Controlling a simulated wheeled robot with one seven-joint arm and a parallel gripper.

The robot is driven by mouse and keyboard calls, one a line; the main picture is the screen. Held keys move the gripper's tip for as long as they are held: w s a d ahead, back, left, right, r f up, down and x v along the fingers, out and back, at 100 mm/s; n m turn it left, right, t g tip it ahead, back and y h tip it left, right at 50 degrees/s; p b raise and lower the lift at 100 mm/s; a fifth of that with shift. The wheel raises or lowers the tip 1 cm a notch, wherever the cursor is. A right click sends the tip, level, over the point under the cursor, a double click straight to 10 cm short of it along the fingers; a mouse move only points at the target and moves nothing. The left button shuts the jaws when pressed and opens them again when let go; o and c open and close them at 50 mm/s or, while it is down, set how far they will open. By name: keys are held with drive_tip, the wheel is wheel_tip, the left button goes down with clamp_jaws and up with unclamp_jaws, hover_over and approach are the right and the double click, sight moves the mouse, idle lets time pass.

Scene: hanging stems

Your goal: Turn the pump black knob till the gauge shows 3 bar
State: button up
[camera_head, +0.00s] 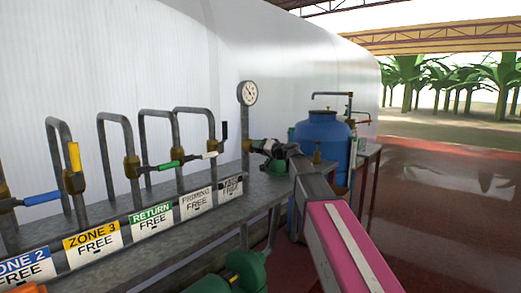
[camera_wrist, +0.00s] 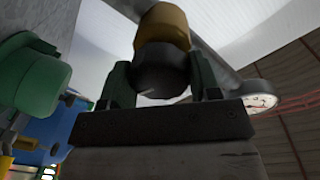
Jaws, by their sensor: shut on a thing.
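The black knob (camera_wrist: 160,72) sits below a brass body (camera_wrist: 165,28) in the wrist view. My gripper (camera_wrist: 161,88) is shut on the knob, with one dark finger on each side of it. In the head view my gripper (camera_head: 272,148) is at the pipe below the gauge and hides most of the knob. The round white gauge (camera_head: 249,93) stands on top of a grey upright pipe. It also shows at a slant in the wrist view (camera_wrist: 260,101). Its needle is too small to read for certain.
Left of my gripper, bent grey pipes carry valves with blue (camera_head: 42,198), yellow (camera_head: 74,156), green (camera_head: 169,165), white and black handles. Labels reading FREE line the bench edge (camera_head: 100,265). A blue tank (camera_head: 322,133) stands behind my arm. Green machinery (camera_head: 246,268) sits below the bench.

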drive_tip(key=shift+d+m, duration=0.1)
drive_tip(key=shift+m, duration=1.5)
drive_tip(key=o, duration=0.9)
drive_tip(key=v, duration=1)
drive_tip(key=shift+s+d, duration=0.2)
drive_tip(key=shift+d, duration=0.1)
